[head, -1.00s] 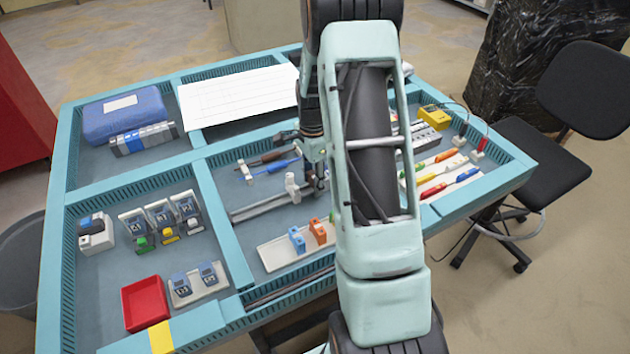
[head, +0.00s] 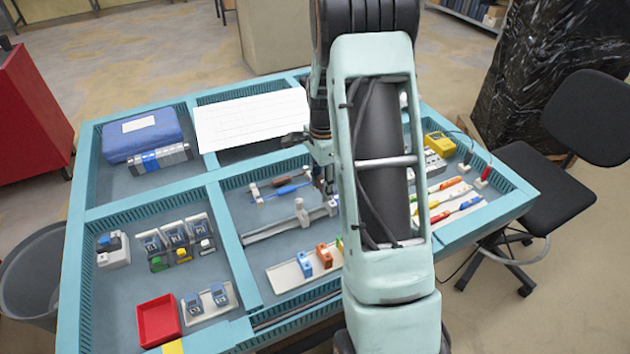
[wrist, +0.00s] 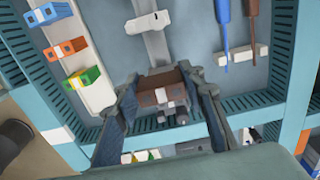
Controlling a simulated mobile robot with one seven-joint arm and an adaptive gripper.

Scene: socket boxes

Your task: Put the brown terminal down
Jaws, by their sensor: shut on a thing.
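My gripper (wrist: 160,88) is shut on the brown terminal (wrist: 155,98), a brown block with a white patch, held between the two fingers in the wrist view. In the head view the arm hides the brown terminal and most of the gripper. A white tray (head: 283,280) carries a blue terminal (head: 304,264), an orange terminal (head: 323,256) and a green one (head: 340,244). These also show in the wrist view: blue (wrist: 48,14), orange (wrist: 66,48) and green (wrist: 86,77). Whether the brown terminal touches anything beneath it, I cannot tell.
A grey rail (head: 275,230) with a whitish end piece lies beside the tray. Blue (wrist: 222,22) and brown (wrist: 253,20) screwdrivers rest on a holder. Teal dividers (head: 228,240) edge the compartments. A red bin (head: 158,321) and socket boxes (head: 175,240) stand at the left.

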